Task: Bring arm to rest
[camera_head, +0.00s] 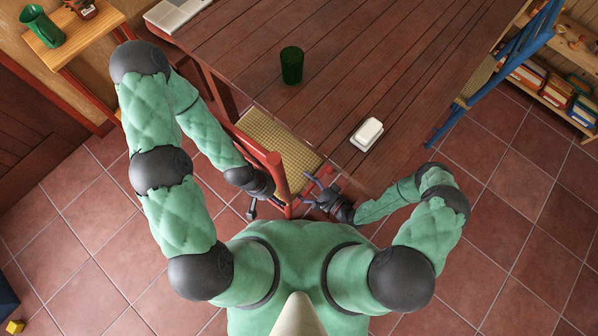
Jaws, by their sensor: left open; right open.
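My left arm comes in from the left, bends down past the table's left side, and ends in my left gripper (267,209), which is open and empty beside the red chair's post. My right arm is folded in from the right, and my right gripper (310,190) is open and empty near the chair and the table's front corner. Neither gripper holds anything. The chair frame lies close to both grippers; whether either touches it I cannot tell.
Shelves (575,70) stand far right. Tiled floor is free at right.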

